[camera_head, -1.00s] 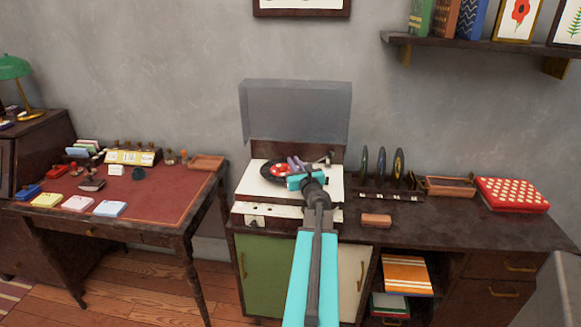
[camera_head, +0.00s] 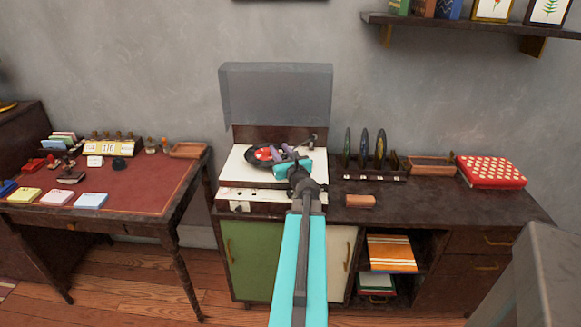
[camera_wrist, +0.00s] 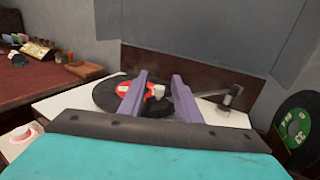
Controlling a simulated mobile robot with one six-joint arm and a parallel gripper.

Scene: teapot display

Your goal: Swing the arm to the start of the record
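The record player (camera_head: 240,170) has a white top and a raised grey lid. A black record with a red label (camera_head: 255,157) lies on it and also shows in the wrist view (camera_wrist: 104,97). The tonearm's pivot (camera_wrist: 230,97) stands right of the record, and its arm runs left behind my right finger. A pale piece (camera_wrist: 155,91), apparently the tonearm's head, shows between my purple fingers, in front of the red label. My gripper (camera_wrist: 158,78) is open, its fingers apart over the record's right part. Whether either finger touches the tonearm cannot be told.
A rack of upright records (camera_head: 375,176) stands right of the player, with a small brown block (camera_head: 360,201) in front. A wooden tray (camera_head: 431,166) and a red dotted box (camera_head: 491,171) lie farther right. A red-topped desk (camera_head: 130,185) is at left.

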